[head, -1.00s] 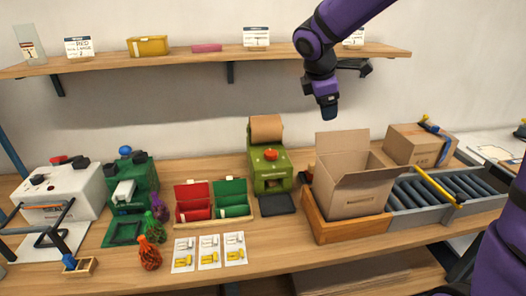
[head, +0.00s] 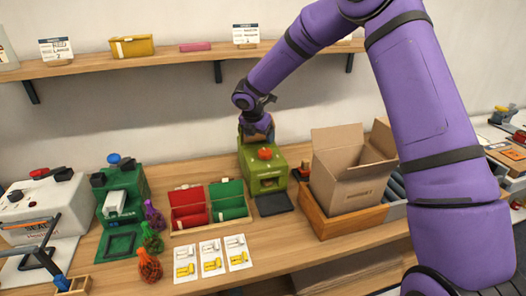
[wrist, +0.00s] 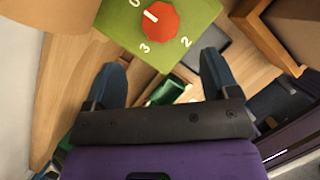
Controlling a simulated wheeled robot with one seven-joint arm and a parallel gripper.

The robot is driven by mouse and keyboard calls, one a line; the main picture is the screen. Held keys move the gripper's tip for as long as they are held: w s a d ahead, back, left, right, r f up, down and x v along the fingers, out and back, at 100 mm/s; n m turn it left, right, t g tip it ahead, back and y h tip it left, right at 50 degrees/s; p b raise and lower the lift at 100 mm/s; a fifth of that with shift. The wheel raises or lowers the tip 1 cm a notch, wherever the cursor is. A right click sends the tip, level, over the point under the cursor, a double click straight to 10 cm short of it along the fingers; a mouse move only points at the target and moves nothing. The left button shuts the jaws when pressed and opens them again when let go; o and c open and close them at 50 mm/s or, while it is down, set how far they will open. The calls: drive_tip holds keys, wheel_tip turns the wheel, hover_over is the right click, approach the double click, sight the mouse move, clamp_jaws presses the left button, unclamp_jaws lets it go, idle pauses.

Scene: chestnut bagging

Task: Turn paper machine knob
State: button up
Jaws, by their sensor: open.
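The paper machine (head: 268,184) is a green box on the table with a brown paper roll behind its top. Its red knob (head: 265,154) sits on the top face and also shows in the wrist view (wrist: 163,24), where it is eight-sided. The knob's white mark points toward the printed 0; the 2 and 3 are also readable. My gripper (head: 258,126) is above the machine, near the paper roll. In the wrist view my gripper (wrist: 161,66) has its two blue fingers spread wide, with nothing between them. The knob lies beyond the fingertips, apart from them.
Red and green boxes (head: 208,229) stand left of the machine, and a dark pad (head: 274,204) lies in front. An open carton (head: 350,185) in a wooden tray (head: 345,222) is close on the right. The shelf (head: 190,57) runs behind.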

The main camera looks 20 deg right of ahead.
sight(265, 151)
drive_tip(key=x, duration=0.9)
drive_tip(key=shift+w+d+f, duration=0.1)
drive_tip(key=shift+d+f, duration=0.05)
drive_tip(key=shift+f, duration=0.15)
drive_tip(key=c, duration=0.9)
